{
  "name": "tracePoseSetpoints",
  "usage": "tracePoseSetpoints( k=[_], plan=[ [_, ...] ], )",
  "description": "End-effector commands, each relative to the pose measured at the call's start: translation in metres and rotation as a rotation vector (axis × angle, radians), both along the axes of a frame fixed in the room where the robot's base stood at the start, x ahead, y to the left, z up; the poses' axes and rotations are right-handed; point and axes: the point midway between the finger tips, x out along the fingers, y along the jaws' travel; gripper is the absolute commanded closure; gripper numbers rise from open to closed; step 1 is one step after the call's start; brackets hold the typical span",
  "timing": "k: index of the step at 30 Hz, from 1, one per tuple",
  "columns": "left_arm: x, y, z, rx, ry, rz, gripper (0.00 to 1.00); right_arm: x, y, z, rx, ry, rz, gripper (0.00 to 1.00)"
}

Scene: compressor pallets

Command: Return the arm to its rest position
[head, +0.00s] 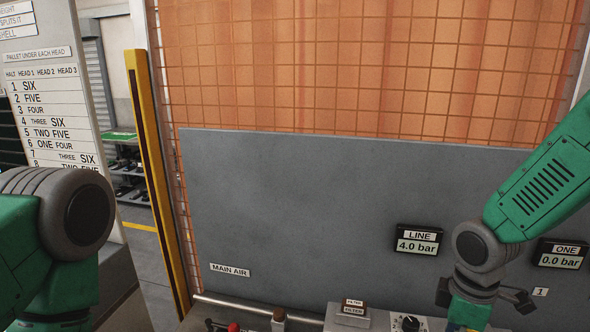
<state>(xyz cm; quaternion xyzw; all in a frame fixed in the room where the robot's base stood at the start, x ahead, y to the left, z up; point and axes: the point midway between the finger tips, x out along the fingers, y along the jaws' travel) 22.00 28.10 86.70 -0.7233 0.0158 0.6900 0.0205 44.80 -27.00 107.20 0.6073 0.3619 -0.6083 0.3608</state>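My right arm (545,185) comes in from the right edge, green with dark grey joints. It bends at a grey joint (482,247) and runs down in front of the grey panel to the bottom edge. My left arm (65,215) fills the lower left corner with a large grey joint and green links. Its gripper is also out of view.
A grey panel (300,210) carries a LINE display (418,240) reading 4.0 bar and a ONE display (560,254) reading 0.0 bar. Below are a FILTER block (352,308) and a black knob (405,323). A yellow post (155,180) and orange mesh (370,65) stand behind.

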Motion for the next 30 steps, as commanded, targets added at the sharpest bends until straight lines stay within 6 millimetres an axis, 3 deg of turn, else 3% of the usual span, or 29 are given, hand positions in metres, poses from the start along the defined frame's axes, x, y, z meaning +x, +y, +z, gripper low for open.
tracePoseSetpoints(
  k=[11,17,22,27,30],
  plan=[
    [0.0,0.0,-0.026,0.0,-0.001,0.0,0.6,-0.025,0.01,-0.074,0.045,0.016,-0.136,0.48],
    [0.0,0.0,-0.048,0.0,0.0,0.0,0.6,-0.056,0.016,-0.135,0.073,0.025,-0.274,0.48],
    [-0.001,0.0,-0.079,0.0,0.0,0.0,0.6,-0.097,0.018,-0.211,0.089,0.036,-0.46,0.48],
    [-0.001,0.0,-0.125,0.0,0.001,0.0,0.6,-0.166,0.01,-0.307,0.069,0.029,-0.745,0.48],
    [-0.001,0.0,-0.145,0.0,0.001,0.0,0.6,-0.2,0.001,-0.341,0.046,0.002,-0.884,0.48]
  ],
)
